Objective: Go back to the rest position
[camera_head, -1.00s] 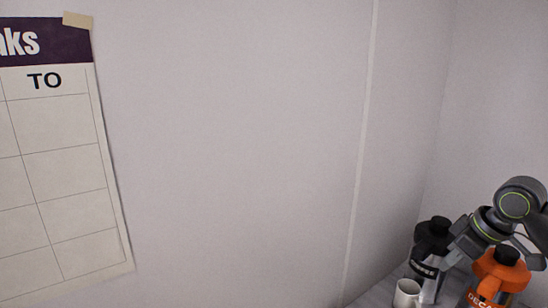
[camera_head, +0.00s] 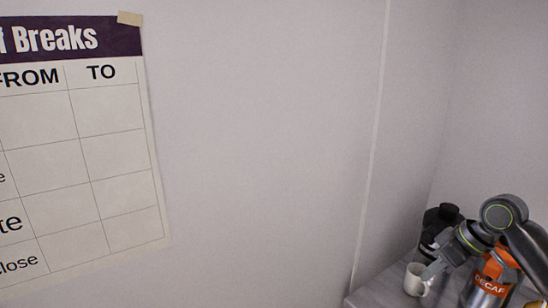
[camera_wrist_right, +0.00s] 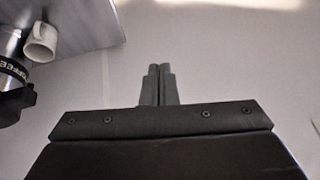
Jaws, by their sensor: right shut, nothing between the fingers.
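My right gripper (camera_head: 428,274) shows at the lower right of the head view, above the counter and in front of the pots, close to the white mug (camera_head: 413,283) in the picture. Whether it touches the mug cannot be told there. In the right wrist view its two fingers (camera_wrist_right: 159,72) are together with nothing between them, and the mug (camera_wrist_right: 40,42) stands apart at the upper left. My right arm comes in from the right edge, partly hiding the orange pot. My left gripper is not in view.
A black coffee pot (camera_head: 443,214) and an orange decaf pot (camera_head: 494,279) stand on the grey counter (camera_head: 377,294) in the corner. The black pot also shows at the left of the wrist view (camera_wrist_right: 10,78). A breaks chart (camera_head: 110,150) hangs on the bare wall.

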